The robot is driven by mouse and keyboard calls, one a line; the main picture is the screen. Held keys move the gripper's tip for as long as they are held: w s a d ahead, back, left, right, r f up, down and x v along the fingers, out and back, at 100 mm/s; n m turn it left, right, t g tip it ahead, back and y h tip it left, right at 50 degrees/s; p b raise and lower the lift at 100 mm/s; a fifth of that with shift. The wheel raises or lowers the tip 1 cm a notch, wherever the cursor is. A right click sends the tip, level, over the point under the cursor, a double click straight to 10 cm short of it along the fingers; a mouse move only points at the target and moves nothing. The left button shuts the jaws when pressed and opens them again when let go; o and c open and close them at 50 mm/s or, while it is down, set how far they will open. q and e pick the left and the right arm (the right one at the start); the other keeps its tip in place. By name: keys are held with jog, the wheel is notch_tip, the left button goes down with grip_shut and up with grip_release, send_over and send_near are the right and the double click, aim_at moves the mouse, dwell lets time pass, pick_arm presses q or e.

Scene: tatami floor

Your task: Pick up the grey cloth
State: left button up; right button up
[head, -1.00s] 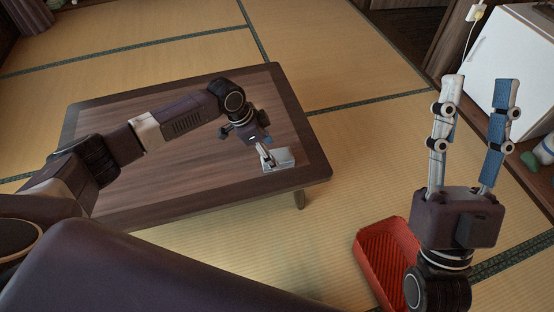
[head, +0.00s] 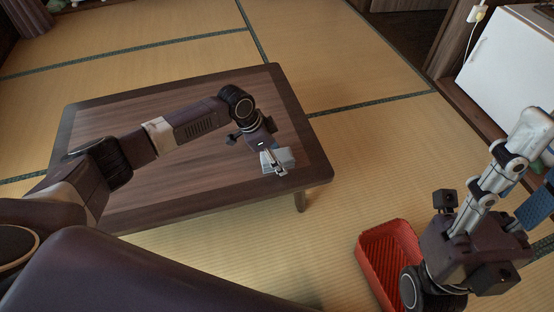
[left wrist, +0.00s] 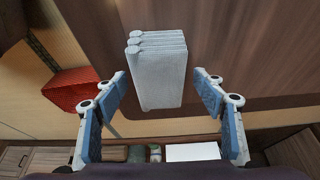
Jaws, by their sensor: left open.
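The grey cloth (head: 286,158) is folded into a small thick block and lies on the low dark wooden table (head: 190,185), near its right end. In the left wrist view the cloth (left wrist: 157,75) shows its stacked folds between my fingers, with a gap on each side. My left gripper (head: 278,170) is open at the cloth and partly covers it in the head view. The left gripper's fingers (left wrist: 160,78) stand on either side of the cloth in the wrist view. My right gripper (head: 535,165) is open and empty at the right edge, its fingers partly out of frame.
A red ribbed tray (head: 385,260) sits on the tatami, right of the table, partly behind my right gripper. A white-fronted cabinet (head: 510,60) stands at the upper right. Tatami floor beyond the table is clear.

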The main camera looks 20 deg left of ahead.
pick_arm(q)
jog(key=shift+f, duration=0.25)
dwell(0.4)
jog(key=c, duration=1.2)
